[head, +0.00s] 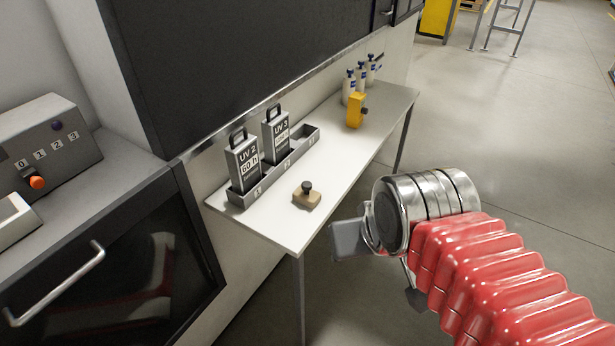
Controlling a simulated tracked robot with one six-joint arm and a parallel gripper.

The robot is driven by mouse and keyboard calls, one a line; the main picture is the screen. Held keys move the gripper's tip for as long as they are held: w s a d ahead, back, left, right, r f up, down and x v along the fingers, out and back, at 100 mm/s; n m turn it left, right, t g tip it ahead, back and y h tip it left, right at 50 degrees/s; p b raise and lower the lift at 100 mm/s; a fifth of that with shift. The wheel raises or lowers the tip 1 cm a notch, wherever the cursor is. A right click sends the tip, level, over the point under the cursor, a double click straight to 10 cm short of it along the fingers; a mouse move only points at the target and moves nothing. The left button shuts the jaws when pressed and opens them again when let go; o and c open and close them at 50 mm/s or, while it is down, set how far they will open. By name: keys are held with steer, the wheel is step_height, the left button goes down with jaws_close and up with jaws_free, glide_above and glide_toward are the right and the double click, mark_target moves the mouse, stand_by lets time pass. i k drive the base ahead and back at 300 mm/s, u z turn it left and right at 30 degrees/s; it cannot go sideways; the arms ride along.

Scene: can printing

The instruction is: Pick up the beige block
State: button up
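The beige block (306,199) lies on the white table, near its front edge, with a dark round knob on top. My gripper (382,268) is to the right of the block and apart from it, out past the table's front edge over the floor. One flat grey finger points left toward the table and a darker finger shows lower right. The fingers stand apart, and I see nothing between them, though my silver wrist hides part of the gap.
A grey rack (240,200) behind the block holds the UV 2 (244,163) and UV 3 (277,136) cartridges; its right slot looks empty. A yellow block (355,111) and white bottles (348,88) stand farther right. The white table (275,233) is clear around the beige block.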

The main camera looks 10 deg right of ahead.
mark_target(305, 194)
steer(key=i, duration=0.4)
steer(key=u, duration=0.4)
steer(key=k, duration=0.9)
steer(key=u, duration=0.65)
steer(key=k, duration=0.45)
steer(key=u, duration=0.45)
steer(key=i, duration=1.85)
steer(key=z, duration=0.7)
